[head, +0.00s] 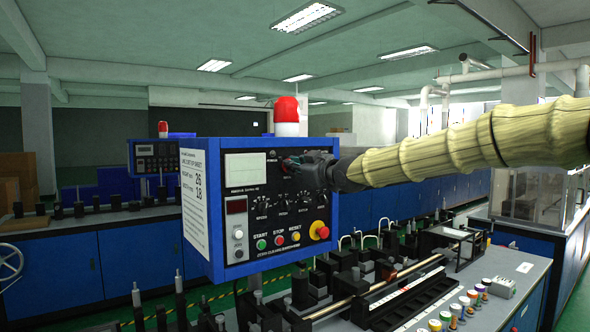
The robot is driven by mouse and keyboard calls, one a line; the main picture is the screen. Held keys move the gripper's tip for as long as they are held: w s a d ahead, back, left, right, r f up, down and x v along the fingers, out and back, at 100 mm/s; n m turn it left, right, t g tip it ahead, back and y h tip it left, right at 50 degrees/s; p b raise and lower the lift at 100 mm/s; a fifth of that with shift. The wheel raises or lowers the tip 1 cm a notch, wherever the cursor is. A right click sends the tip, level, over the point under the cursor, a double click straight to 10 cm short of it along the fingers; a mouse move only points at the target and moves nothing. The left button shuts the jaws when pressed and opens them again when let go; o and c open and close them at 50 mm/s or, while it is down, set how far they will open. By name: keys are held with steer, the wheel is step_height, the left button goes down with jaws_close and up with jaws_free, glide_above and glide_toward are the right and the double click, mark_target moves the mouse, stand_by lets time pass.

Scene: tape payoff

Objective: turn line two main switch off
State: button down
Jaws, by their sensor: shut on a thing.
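A second blue control box (157,155) with a red beacon stands farther back at left. Machine beds with rods and posts lie below and right, with several coloured spools (466,301). A printed sheet (194,201) covers the near box's left side. My arm spans the upper right.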

steer(key=shift+f+n, duration=0.1)
steer(key=shift+n, duration=1.6)
steer(key=c, duration=1.5)
jaws_free()
steer(key=v, duration=1.2)
